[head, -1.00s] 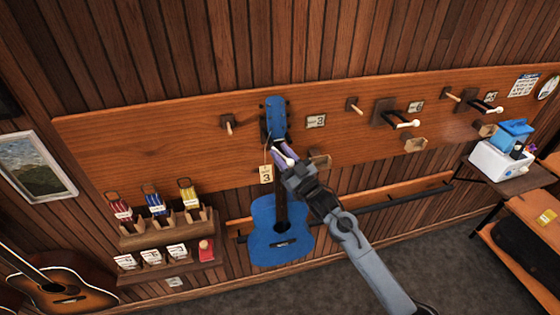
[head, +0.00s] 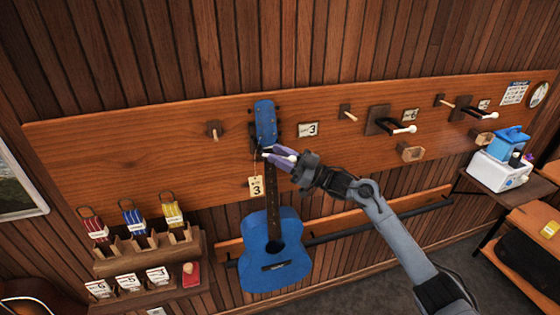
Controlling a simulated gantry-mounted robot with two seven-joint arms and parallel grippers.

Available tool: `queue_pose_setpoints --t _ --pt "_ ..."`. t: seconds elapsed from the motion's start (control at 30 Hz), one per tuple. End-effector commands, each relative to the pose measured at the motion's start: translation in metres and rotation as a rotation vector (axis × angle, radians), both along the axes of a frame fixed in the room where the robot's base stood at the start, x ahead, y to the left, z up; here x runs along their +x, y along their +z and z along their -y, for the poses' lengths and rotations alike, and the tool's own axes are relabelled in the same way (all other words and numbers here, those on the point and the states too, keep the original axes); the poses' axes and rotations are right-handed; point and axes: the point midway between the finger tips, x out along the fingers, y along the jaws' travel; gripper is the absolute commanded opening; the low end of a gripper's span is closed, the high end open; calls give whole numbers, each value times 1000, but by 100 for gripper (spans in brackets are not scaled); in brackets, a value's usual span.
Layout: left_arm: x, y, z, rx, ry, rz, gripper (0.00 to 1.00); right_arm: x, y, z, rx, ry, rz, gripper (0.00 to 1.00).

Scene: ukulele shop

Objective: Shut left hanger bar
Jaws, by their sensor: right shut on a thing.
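A blue ukulele (head: 273,250) hangs upright on the wooden wall board, its headstock (head: 265,118) at the left hanger. A tag marked 3 (head: 256,188) hangs beside its neck. The left hanger's dark bracket is mostly hidden behind the headstock and my fingers. Its white-tipped bar (head: 291,157) shows at the front of the neck, by my fingertips. My right gripper (head: 276,158) reaches in from the lower right, its purple fingers shut on this bar; the exact contact is small and partly hidden. My left gripper is out of view.
Two more hangers with white-tipped bars (head: 402,129) stick out to the right, with wooden pegs and a small wooden holder (head: 410,152). A dark rail (head: 380,222) runs below. Shelves with coloured bundles (head: 134,222) are at the lower left.

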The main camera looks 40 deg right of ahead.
Motion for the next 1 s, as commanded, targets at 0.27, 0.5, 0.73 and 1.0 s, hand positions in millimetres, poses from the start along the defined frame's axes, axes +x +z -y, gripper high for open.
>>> queue_pose_setpoints --t 0.27,0.5,0.73,1.0 --pt "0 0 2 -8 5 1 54 0 -2 -1 -1 4 -5 0" --pt "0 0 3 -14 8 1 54 0 -2 -1 -1 3 -4 51" --pt "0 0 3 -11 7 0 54 1 -1 0 -1 1 -2 51" --pt "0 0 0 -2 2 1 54 0 1 1 0 -1 1 51"
